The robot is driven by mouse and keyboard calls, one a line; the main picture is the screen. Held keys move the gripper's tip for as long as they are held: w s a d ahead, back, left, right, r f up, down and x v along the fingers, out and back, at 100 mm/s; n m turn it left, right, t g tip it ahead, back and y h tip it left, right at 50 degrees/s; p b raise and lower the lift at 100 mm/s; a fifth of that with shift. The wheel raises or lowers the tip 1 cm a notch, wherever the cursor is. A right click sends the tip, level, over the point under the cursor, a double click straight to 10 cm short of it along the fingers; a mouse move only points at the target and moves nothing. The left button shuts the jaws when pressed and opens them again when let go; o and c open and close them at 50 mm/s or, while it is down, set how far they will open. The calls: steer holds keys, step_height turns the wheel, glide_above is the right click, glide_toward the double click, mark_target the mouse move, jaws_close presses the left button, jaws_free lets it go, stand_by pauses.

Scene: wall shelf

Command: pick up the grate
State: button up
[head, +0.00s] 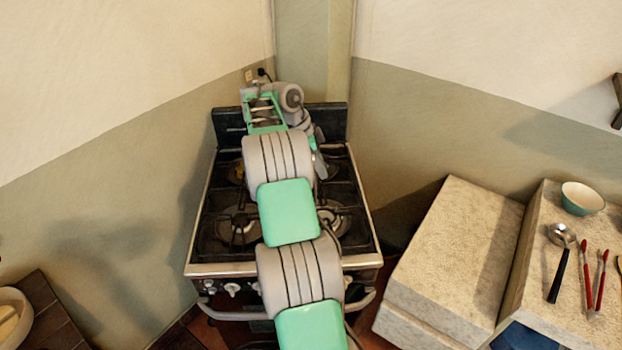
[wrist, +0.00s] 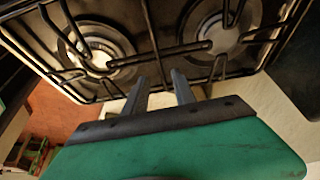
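The grate (wrist: 160,57) is a set of thin black bars over the round burners of the stove. In the wrist view its bars run across the upper part of the picture. In the head view the grate (head: 241,232) covers the stove top, and my arm hides its middle. My gripper (wrist: 160,78) is open, with its two dark fingers apart and nothing clearly held between them. The fingertips are close to the bars near one edge of the stove. I cannot tell whether they touch. My arm mostly hides the fingers in the head view.
The stove (head: 222,269) stands in the corner, with a dark back panel (head: 229,128) against the walls. A pale stone block (head: 455,245) stands to the right. Beyond it, a counter holds a bowl (head: 582,198), a ladle (head: 560,260) and red-handled utensils (head: 601,280).

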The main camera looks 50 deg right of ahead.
mark_target(330, 183)
steer(key=b+x, duration=0.1)
steer(key=x, duration=0.7)
steer(key=shift+d+b, duration=0.1)
steer(key=shift+b, duration=0.2)
steer(key=shift+c, duration=0.4)
jaws_close()
steer(key=shift+r, duration=0.15)
stand_by(0.4)
